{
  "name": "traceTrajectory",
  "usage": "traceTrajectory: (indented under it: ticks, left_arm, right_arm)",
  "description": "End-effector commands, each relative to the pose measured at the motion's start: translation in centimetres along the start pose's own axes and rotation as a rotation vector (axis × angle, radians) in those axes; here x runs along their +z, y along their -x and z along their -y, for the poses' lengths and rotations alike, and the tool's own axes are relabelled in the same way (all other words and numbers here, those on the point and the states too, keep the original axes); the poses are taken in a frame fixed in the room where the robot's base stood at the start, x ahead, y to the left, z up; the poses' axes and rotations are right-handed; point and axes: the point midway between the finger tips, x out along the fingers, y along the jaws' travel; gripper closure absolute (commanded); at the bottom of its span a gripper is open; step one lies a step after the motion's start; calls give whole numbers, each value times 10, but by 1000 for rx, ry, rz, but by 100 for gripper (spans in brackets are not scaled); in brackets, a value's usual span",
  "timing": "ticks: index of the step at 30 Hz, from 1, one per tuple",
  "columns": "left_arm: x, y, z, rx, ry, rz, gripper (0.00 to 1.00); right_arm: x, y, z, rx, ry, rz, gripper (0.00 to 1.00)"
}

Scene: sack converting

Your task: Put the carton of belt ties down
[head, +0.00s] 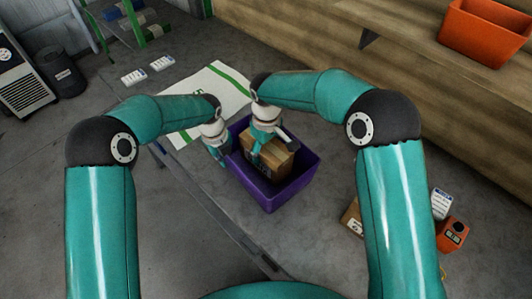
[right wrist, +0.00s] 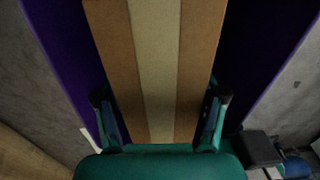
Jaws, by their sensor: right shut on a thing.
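A brown carton (head: 268,160) with a pale tape strip is inside the purple crate (head: 283,196). It fills the right wrist view (right wrist: 158,60), with purple crate walls on both sides. My right gripper (head: 262,152) is over the crate with its fingers on opposite sides of the carton, shut on it. Whether the carton touches the crate floor is hidden. My left gripper (head: 220,157) is at the crate's left rim; its fingers are too small to tell open from shut. I cannot read any label on the carton.
Another brown carton (head: 352,217) lies on the floor to the right, partly behind my right arm, near an orange container (head: 452,234) and a white one (head: 440,203). A white sack sheet with green stripes (head: 222,92) lies behind the crate. An orange bin (head: 484,30) stands on the wooden bench.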

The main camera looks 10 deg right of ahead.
Motion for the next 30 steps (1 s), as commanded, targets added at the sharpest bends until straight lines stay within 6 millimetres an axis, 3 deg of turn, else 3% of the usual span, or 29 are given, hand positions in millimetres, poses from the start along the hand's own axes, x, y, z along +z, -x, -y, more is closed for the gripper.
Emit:
traceTrajectory:
  ticks: [5, 15, 16, 18, 21, 30]
  left_arm:
    - [0, 0, 0, 0, 0, 0, 100]
    - [0, 0, 0, 0, 0, 0, 100]
    - [0, 0, 0, 0, 0, 0, 100]
    - [0, 0, 0, 0, 0, 0, 100]
    - [0, 0, 0, 0, 0, 0, 100]
    - [0, 0, 0, -1, 0, 1, 100]
  right_arm:
    - [0, -20, 0, 1, 0, 0, 84]
    - [0, -22, 0, 1, 0, -1, 84]
    - [0, -23, 0, 1, 0, 0, 28]
    - [0, -23, 0, 1, 0, 0, 16]
    - [0, -23, 0, 1, 0, 0, 5]
    - [0, -22, 0, 1, 0, 0, 5]
